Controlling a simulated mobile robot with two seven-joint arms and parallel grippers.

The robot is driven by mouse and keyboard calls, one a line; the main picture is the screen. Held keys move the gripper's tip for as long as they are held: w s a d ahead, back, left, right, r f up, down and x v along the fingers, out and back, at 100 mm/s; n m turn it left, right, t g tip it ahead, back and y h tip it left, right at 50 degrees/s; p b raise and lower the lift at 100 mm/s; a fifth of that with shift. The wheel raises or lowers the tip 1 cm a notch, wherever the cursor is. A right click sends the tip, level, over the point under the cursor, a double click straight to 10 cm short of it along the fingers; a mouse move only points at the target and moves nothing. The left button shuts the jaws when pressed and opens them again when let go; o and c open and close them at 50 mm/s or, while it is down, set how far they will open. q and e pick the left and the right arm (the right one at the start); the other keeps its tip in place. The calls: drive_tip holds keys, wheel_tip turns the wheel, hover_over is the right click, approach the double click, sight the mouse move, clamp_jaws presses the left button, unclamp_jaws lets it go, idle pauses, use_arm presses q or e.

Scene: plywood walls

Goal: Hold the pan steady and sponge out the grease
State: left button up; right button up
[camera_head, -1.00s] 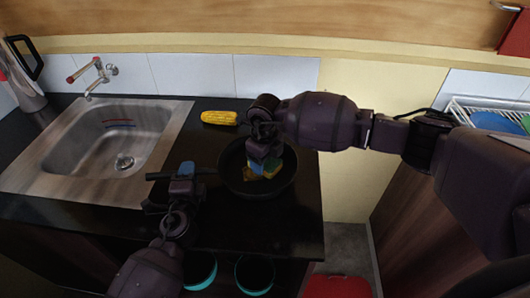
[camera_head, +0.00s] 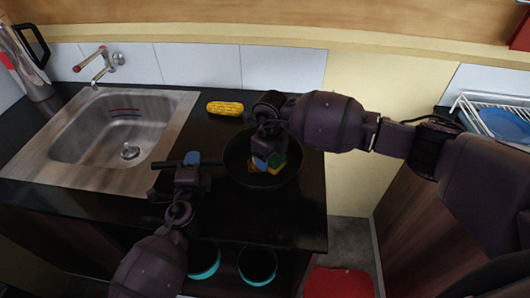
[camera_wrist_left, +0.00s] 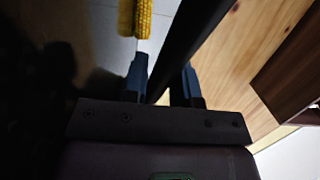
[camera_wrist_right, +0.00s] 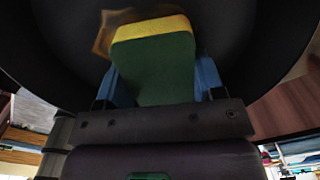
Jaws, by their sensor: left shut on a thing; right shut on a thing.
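The black pan (camera_head: 236,174) sits on the dark counter right of the sink, its handle (camera_head: 166,164) pointing left. My left gripper (camera_head: 190,160) is shut on the handle; the left wrist view shows the dark handle (camera_wrist_left: 190,35) between its blue fingertips (camera_wrist_left: 163,80). My right gripper (camera_head: 268,160) reaches down into the pan, shut on a green sponge with a yellow face (camera_wrist_right: 153,70). The sponge (camera_head: 279,167) is partly hidden by the gripper in the head view. A brownish grease patch (camera_wrist_right: 104,36) shows beside the sponge in the right wrist view. Sponge contact with the pan is unclear.
A corn cob (camera_head: 225,108) lies behind the pan. A steel sink (camera_head: 80,140) with a tap (camera_head: 103,65) is at left, beside a kettle (camera_head: 28,65). A dish rack (camera_head: 490,112) stands at right. Teal-rimmed pots (camera_head: 257,267) sit below the counter.

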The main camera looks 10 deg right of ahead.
drive_tip(key=shift+s+a, duration=0.35)
drive_tip(key=shift+s, duration=0.5)
drive_tip(key=shift+w+a, duration=0.4)
drive_tip(key=shift+a, duration=0.45)
drive_tip(key=shift+w+a, duration=0.4)
drive_tip(key=shift+a, duration=0.4)
drive_tip(key=shift+s+d, duration=0.35)
drive_tip(key=shift+d, duration=0.55)
drive_tip(key=shift+s+d, duration=0.35)
drive_tip(key=shift+d, duration=0.55)
drive_tip(key=shift+a+r, duration=0.1)
drive_tip(key=shift+r, duration=4.05)
